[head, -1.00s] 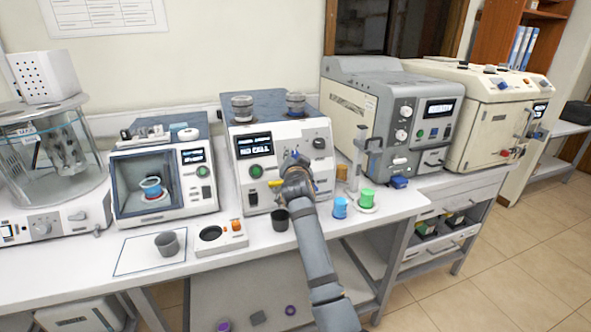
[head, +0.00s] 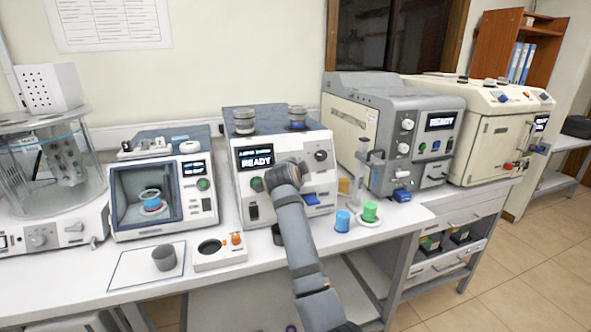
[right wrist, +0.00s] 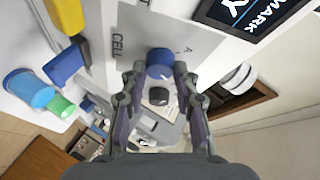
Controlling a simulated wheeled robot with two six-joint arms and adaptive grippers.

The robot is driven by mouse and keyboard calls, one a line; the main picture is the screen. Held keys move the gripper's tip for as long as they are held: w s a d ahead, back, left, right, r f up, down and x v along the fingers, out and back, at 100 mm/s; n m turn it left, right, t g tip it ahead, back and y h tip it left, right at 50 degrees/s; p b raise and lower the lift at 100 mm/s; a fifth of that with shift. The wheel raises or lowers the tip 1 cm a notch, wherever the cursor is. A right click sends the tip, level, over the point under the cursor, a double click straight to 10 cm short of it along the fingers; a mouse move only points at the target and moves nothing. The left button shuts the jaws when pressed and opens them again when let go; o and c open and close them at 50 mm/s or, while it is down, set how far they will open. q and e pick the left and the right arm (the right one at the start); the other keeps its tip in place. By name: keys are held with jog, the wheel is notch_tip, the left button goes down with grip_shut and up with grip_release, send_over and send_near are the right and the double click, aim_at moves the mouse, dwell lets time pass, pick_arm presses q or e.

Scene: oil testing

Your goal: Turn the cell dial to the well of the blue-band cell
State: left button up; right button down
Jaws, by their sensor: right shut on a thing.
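The middle white instrument (head: 285,148) has a screen reading READY, with a smaller line above it. Two grey cells, the left cell (head: 243,121) and the right cell (head: 298,116), stand on its top; the right one shows blue near its base. My right gripper (head: 290,171) is at the front panel and hides what it holds in the head view. In the right wrist view, my right gripper (right wrist: 158,72) is shut on a round blue dial (right wrist: 160,62), beside panel lettering CELL and A. My left gripper is not in view.
A black knob (head: 320,156) is right of the gripper on the panel, and a blue part (head: 312,200) lies low right. A light blue cup (head: 342,221) and a green cup (head: 370,211) stand right on the bench. A grey cup (head: 164,258) stands left.

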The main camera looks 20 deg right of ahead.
jog(key=shift+f, duration=0.1)
dwell(0.3)
jog(key=c, duration=1)
grip_release()
